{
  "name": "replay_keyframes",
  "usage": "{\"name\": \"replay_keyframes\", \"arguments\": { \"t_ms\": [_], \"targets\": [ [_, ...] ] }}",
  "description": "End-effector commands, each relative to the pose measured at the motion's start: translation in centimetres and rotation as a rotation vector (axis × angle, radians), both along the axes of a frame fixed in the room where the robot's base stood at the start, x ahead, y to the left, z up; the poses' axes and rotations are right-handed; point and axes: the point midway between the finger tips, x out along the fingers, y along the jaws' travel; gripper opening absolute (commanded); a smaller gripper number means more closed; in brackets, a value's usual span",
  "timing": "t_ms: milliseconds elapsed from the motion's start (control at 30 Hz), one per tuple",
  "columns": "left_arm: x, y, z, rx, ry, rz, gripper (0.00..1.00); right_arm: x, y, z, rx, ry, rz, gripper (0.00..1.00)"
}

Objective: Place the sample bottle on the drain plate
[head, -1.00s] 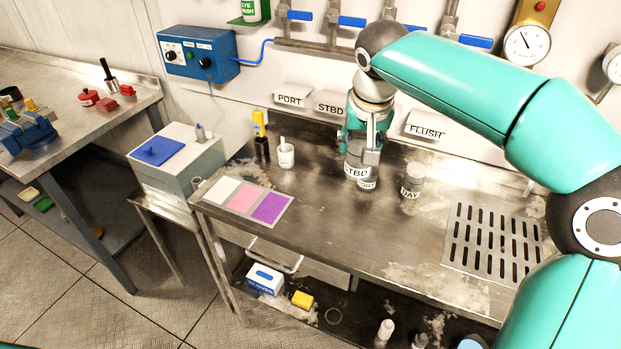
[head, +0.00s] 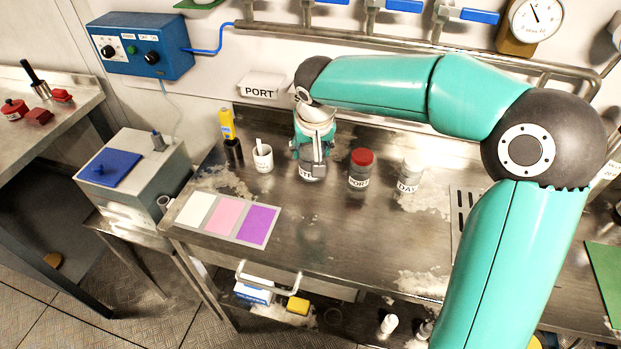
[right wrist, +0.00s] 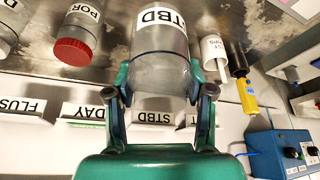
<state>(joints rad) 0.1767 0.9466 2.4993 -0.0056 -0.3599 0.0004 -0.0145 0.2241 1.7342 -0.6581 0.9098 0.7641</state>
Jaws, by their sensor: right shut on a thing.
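My right gripper (head: 313,165) is shut on a clear grey bottle labelled STBD (right wrist: 160,55), which stands between its fingers in the right wrist view. In the head view the gripper hides most of this bottle, and I cannot tell whether its base touches the bench. The drain plate, a slotted metal plate (head: 463,203), lies on the bench at the right, largely hidden behind my right arm. A red-capped PORT bottle (head: 360,171) stands just right of the gripper, and a pale-capped DAY bottle (head: 409,174) stands beyond it. My left gripper is out of view.
A white cup (head: 262,158) and a yellow-topped pen-like device (head: 229,135) stand left of the gripper. A mat with white, pink and purple patches (head: 228,217) lies at the bench's front left. The bench middle (head: 320,235) is clear. Pipes and blue-handled valves (head: 397,5) line the wall.

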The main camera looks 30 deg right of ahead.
Motion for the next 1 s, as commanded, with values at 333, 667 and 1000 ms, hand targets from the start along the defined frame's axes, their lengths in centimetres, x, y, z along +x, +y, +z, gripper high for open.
{"name": "replay_keyframes", "arguments": {
  "t_ms": [333, 667, 1000],
  "targets": [
    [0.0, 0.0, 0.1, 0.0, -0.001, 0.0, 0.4, 0.0, 0.0, -5.2, 0.0, 0.0, -0.001, 0.27],
    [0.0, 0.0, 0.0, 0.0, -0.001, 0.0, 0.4, 0.0, 0.1, -9.1, 0.001, 0.002, 0.001, 0.27],
    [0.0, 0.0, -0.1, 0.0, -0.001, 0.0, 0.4, 0.1, 0.1, -9.5, 0.001, -0.002, 0.002, 0.27]
  ]
}}
